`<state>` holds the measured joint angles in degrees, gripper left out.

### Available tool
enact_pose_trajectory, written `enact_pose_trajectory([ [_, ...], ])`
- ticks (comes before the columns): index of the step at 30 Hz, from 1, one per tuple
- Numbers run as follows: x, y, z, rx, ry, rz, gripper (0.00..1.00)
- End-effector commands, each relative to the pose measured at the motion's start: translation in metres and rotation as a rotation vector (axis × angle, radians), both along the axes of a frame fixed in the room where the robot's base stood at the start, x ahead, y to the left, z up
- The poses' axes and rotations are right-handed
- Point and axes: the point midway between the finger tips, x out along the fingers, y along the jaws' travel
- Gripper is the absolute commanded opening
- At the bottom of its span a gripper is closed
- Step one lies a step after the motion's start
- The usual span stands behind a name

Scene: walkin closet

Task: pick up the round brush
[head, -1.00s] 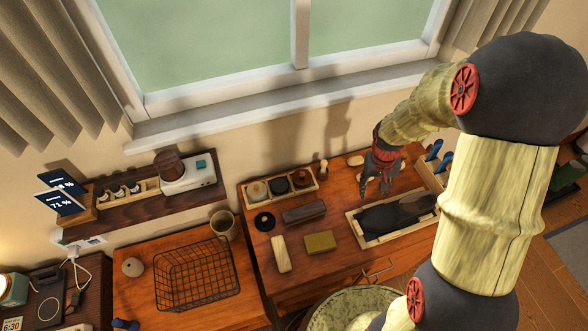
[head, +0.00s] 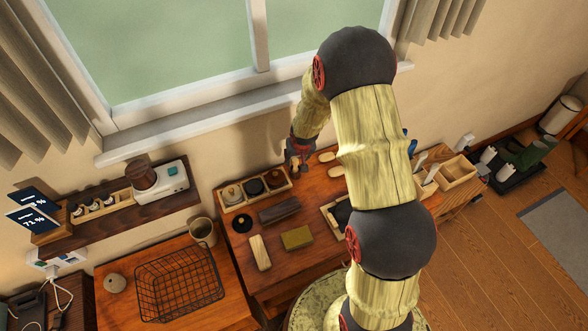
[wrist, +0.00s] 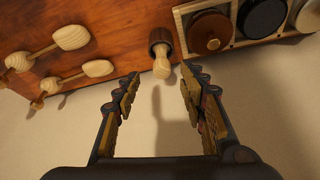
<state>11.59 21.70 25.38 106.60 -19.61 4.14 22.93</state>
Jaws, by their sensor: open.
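The round brush (wrist: 161,58) shows in the wrist view. It has a dark round part and a pale wooden knob handle, and it is at the table's wall-side edge. My gripper (wrist: 160,82) is open and empty, its two fingers spread with the brush just beyond the gap between the tips. The handle points toward the gap; no finger appears to touch it. In the head view my gripper (head: 298,160) is over the back of the wooden table, and I cannot make out the brush there, hidden at or behind the gripper.
A wooden tray (head: 236,206) of round tins is left of the gripper; its tins show close in the wrist view. Long-handled wooden brushes (wrist: 72,38) lie on the other side. A dark brush (head: 279,210) and yellow block (head: 297,238) lie nearer. The window wall is close behind.

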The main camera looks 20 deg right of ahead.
Motion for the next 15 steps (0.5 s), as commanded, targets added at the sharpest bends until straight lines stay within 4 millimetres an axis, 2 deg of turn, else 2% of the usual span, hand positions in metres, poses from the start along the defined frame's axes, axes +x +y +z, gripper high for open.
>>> enact_pose_trajectory([
  [10, 0.019, -0.002, -0.041, 0.000, 0.000, 0.000, 0.42],
  [15, 0.024, -0.003, -0.052, 0.000, -0.001, 0.000, 0.42],
])
